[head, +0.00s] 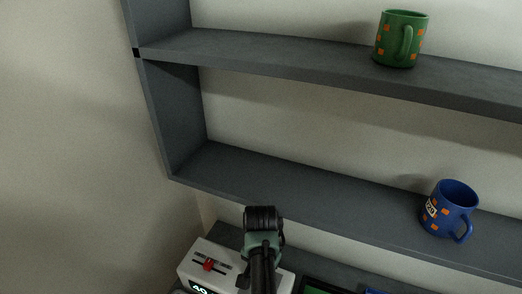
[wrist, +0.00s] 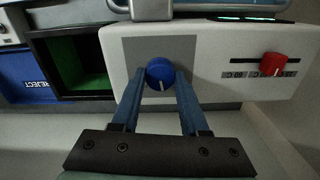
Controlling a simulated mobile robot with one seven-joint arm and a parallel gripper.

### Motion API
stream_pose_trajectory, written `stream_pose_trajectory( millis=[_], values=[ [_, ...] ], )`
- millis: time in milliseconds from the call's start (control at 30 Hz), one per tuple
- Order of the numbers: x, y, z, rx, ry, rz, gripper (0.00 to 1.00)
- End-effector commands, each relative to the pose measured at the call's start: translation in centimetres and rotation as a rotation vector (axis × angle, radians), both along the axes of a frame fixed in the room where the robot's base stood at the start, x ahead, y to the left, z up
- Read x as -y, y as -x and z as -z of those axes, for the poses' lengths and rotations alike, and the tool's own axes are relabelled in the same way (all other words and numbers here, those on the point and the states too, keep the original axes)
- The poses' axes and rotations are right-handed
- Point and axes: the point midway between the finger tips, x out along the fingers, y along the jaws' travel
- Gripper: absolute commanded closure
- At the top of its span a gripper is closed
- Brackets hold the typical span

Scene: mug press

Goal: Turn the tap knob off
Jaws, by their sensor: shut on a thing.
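The tap knob is a round blue knob (wrist: 160,72) on a grey panel of a white machine (wrist: 215,80) in the wrist view. A white pointer line on the knob points down in that picture, slightly to the right. My gripper (wrist: 160,78) has one blue finger on each side of the knob and is shut on it. In the head view my arm covers part of the white machine (head: 228,263), and the knob and fingertips are hidden.
A red slider (wrist: 274,63) sits on the machine's right in the wrist view. Left are a green-lined bin (wrist: 90,82) and a blue REJECT bin (wrist: 25,80). Shelves above hold a green mug (head: 398,42) and a blue mug (head: 448,210).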

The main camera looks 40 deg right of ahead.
Motion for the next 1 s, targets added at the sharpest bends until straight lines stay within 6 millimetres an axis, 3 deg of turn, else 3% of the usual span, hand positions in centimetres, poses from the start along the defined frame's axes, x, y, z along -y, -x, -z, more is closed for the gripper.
stream_pose_trajectory(
  millis=[533,1000],
  values=[
    [0.05,-0.1,-0.2,0.002,0.001,-0.492,1.0],
    [0.02,-0.16,-0.15,0.003,0.002,-0.707,1.0]
  ],
)
